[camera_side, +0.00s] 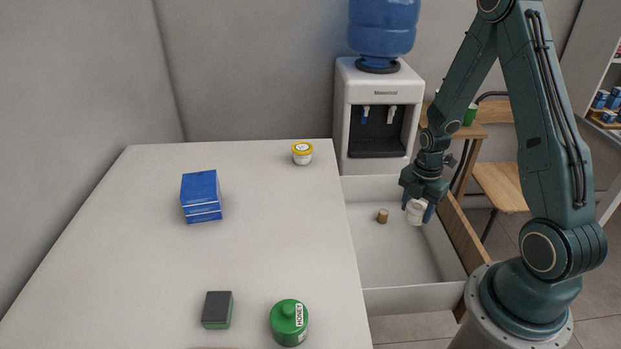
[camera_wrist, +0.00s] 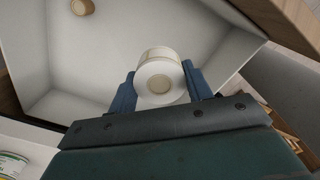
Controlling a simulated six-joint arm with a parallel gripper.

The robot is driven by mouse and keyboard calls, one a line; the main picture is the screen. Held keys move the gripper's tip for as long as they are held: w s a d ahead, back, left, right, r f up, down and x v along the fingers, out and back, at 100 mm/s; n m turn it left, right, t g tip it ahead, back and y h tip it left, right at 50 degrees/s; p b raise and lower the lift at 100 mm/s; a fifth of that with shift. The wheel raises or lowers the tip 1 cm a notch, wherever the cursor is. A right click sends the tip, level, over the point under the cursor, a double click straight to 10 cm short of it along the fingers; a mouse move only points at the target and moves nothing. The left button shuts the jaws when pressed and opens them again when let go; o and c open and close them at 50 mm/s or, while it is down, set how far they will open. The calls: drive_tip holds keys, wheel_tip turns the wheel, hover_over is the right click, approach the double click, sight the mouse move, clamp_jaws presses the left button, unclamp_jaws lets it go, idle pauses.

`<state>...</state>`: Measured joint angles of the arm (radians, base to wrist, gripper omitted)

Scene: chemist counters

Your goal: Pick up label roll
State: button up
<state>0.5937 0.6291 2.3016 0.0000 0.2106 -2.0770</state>
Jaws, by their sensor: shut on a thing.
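The white label roll (camera_side: 416,212) is between the fingers of my gripper (camera_side: 418,208), over the right part of the open drawer. In the wrist view the label roll (camera_wrist: 160,78) shows its round white end with a tan core, and my gripper's blue fingers (camera_wrist: 160,88) press on both sides of it. My gripper is shut on the roll. I cannot tell for sure whether the roll is clear of the drawer floor.
A small tan cork-like cylinder (camera_side: 383,216) stands in the white drawer (camera_side: 405,298), left of my gripper. A water dispenser (camera_side: 350,112) stands behind.

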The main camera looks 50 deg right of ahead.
drive_tip(key=shift+r, duration=0.7)
